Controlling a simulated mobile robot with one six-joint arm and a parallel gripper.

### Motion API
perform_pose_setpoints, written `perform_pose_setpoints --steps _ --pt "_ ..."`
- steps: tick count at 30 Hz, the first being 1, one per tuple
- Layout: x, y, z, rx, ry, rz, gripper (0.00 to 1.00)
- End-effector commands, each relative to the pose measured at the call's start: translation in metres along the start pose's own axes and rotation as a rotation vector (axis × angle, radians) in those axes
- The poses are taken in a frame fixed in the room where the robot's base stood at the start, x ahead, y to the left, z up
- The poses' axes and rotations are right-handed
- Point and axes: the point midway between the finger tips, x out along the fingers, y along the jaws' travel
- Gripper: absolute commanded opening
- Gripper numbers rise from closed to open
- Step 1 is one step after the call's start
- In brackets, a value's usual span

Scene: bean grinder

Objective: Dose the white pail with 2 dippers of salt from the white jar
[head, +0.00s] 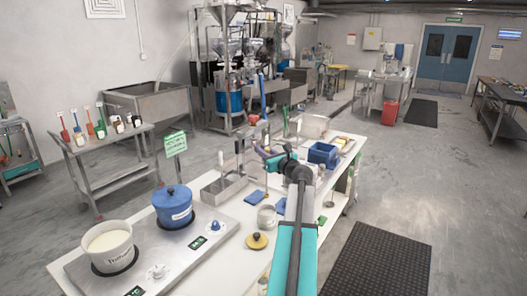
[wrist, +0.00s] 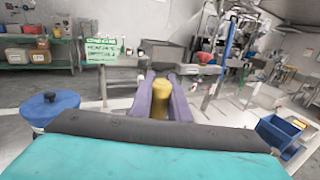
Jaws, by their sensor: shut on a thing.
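The white pail (head: 107,248) stands at the front left of the table on a steel panel, open, with pale contents. A small whitish jar (head: 267,217) stands near the table's middle; I cannot read a label or see its contents. A yellowish lid with a dark knob (head: 257,241) lies in front of it. My gripper (head: 274,161) is above the table, beyond and right of the jar. In the wrist view its purple fingers (wrist: 161,98) are shut on a yellow rounded piece (wrist: 160,98). What that piece belongs to is hidden.
A blue lidded pot (head: 174,208) stands right of the pail, on the panel (head: 190,245) with knobs and displays. A steel tray and rack (head: 222,188), a green sign (head: 175,144) and a blue bin (head: 323,153) are nearby. A dark mat (head: 377,265) lies on the floor right.

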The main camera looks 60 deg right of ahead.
Motion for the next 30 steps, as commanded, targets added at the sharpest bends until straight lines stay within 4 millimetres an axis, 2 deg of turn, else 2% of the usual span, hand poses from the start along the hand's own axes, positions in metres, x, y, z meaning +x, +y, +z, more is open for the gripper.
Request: perform_pose_setpoints --steps 30 --pt "-0.001 -0.002 -0.066 0.000 0.000 -0.002 0.00"
